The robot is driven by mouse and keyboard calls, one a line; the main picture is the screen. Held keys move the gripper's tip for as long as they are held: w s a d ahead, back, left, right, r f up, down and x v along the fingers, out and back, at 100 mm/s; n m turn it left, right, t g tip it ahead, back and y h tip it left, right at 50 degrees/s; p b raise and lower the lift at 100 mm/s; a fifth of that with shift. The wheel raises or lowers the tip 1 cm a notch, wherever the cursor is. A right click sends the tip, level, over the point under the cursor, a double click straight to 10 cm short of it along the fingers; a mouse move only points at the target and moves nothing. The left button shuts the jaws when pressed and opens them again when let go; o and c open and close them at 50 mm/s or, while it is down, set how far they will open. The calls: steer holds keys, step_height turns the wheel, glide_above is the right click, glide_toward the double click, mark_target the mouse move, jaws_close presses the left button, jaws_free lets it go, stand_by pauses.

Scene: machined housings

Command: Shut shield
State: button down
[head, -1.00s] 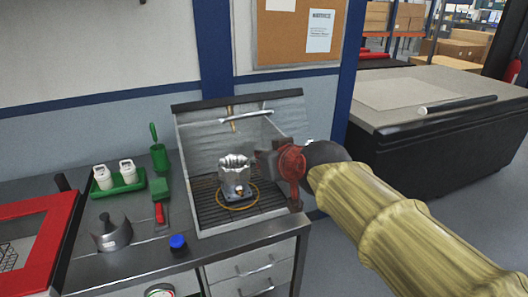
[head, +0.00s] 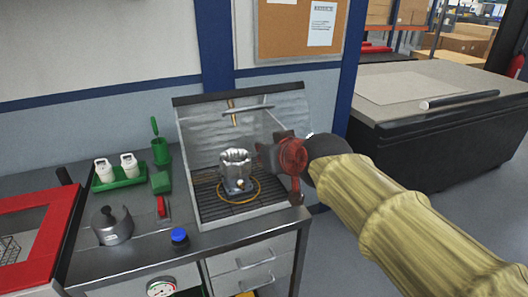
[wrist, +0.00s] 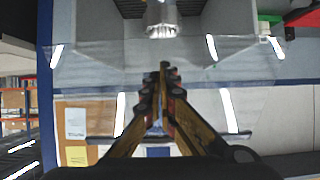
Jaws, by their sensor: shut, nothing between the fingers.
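The shield (head: 212,122) is a clear panel on the open-fronted metal booth. It stands raised, with a pale bar handle (head: 248,108) across its upper part. My gripper (head: 262,154) is at the booth's right side, just right of the machined housing and below the handle's level. In the wrist view its fingers (wrist: 163,68) are shut and empty, with the clear panel (wrist: 90,62) spreading across behind them. I cannot tell whether the fingers touch the panel. The silver housing (head: 235,164) stands upright on the booth's dark grate; it also shows in the wrist view (wrist: 162,20).
A red-framed box (head: 45,250) is at far left. A grey-topped table (head: 440,85) stands behind my arm.

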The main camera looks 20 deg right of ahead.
steer(key=shift+r, duration=0.1)
steer(key=r+p, duration=0.1)
steer(key=r, duration=0.1)
steer(key=w+r+p, duration=0.1)
steer(key=shift+w+r, duration=0.2)
steer(key=shift+r, duration=0.2)
steer(key=s+p, duration=0.2)
steer(key=s, duration=0.8)
steer(key=w+r+g+p, duration=0.2)
steer(key=w+r+p, duration=0.2)
steer(key=r+p, duration=0.55)
steer(key=w+a+r+n+g+p, duration=0.15)
steer(key=w+r+p, duration=0.35)
steer(key=p, duration=0.9)
steer(key=w+r+m+g+p, duration=0.1)
steer(key=w+r+g+p, duration=0.25)
steer(key=r+p, duration=0.6)
steer(key=g+p, duration=0.2)
steer(key=p, duration=0.6)
glide_above(255, 135)
step_height(255, 135, down, 13)
steer(key=shift+w+d+r, duration=0.1)
steer(key=shift+w, duration=0.05)
steer(key=shift+f, duration=0.95)
